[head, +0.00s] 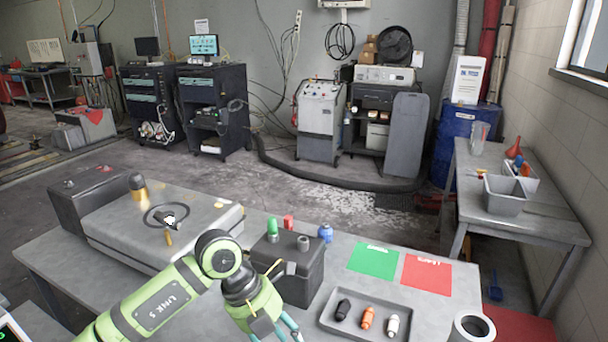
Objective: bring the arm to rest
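My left arm (160,302), light green with black joints, comes in from the lower left over the grey table (50,255). My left gripper (277,333) points down at the bottom edge, in front of a dark grey box. Its light blue fingers are partly cut off by the frame, so whether they are open or shut does not show. I see nothing held in the visible part. My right gripper is not in view.
The dark box (308,275) bears green, red and grey caps. A tray (390,302) holds black, orange and white bottles. Green (374,262) and red (427,275) mats lie behind it. A grey platform (120,235) stands left. A side table (530,225) with bins stands right.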

